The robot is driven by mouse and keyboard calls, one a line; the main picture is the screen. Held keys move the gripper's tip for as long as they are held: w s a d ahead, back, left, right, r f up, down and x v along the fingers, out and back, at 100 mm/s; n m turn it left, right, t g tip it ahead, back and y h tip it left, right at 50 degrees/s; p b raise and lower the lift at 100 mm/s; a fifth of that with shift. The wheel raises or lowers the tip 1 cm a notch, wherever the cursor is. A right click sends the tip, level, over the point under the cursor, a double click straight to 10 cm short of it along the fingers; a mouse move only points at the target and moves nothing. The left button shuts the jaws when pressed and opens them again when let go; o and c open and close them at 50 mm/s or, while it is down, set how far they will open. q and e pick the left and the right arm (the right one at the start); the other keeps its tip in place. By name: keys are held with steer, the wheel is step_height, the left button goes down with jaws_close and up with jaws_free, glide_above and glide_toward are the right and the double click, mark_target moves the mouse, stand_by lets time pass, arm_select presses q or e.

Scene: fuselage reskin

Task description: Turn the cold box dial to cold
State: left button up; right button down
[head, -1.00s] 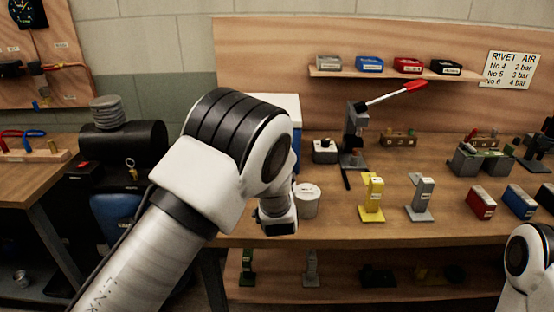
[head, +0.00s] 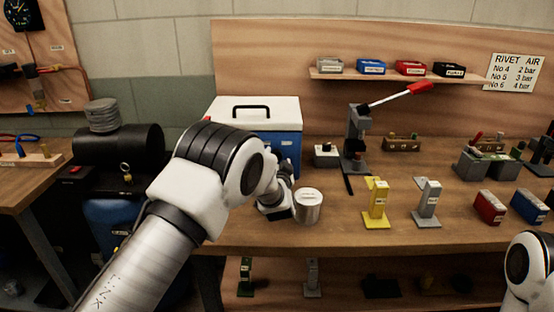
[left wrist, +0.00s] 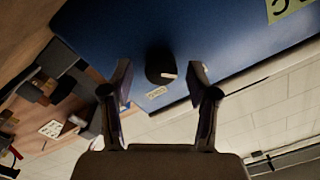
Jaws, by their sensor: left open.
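The cold box (head: 288,146) is blue with a white lid and a dark handle. It stands at the back left of the bench, partly hidden by my left arm. In the left wrist view its blue front (left wrist: 220,38) fills the upper part. A dark round dial (left wrist: 157,62) with a pale pointer mark sits on it, beside a small pale label (left wrist: 155,92). My left gripper (left wrist: 160,74) is open, its two fingers apart on either side of the dial; I cannot tell whether they touch it. In the head view the left gripper (head: 286,176) is close to the box front.
A metal can (head: 308,208) stands just in front of my left gripper. A yellow stand (head: 376,203), a grey stand (head: 427,205) and a lever press (head: 356,140) with a red-tipped handle are to the right. My right arm shows at the lower right edge.

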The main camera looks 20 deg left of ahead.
arm_select(q)
steer(key=shift+s+r, duration=0.1)
steer(key=shift+r, duration=0.05)
steer(key=shift+c, duration=0.7)
jaws_close()
steer(key=shift+m, duration=0.5)
steer(key=m, duration=0.3)
steer(key=shift+m, duration=0.3)
steer(key=m, duration=0.4)
steer(key=shift+m+p, duration=0.3)
steer(key=shift+p, duration=0.05)
steer(key=m, duration=0.4)
steer(key=shift+m, duration=0.3)
steer(key=m, duration=0.4)
steer(key=shift+h, duration=0.3)
steer(key=shift+m, duration=0.4)
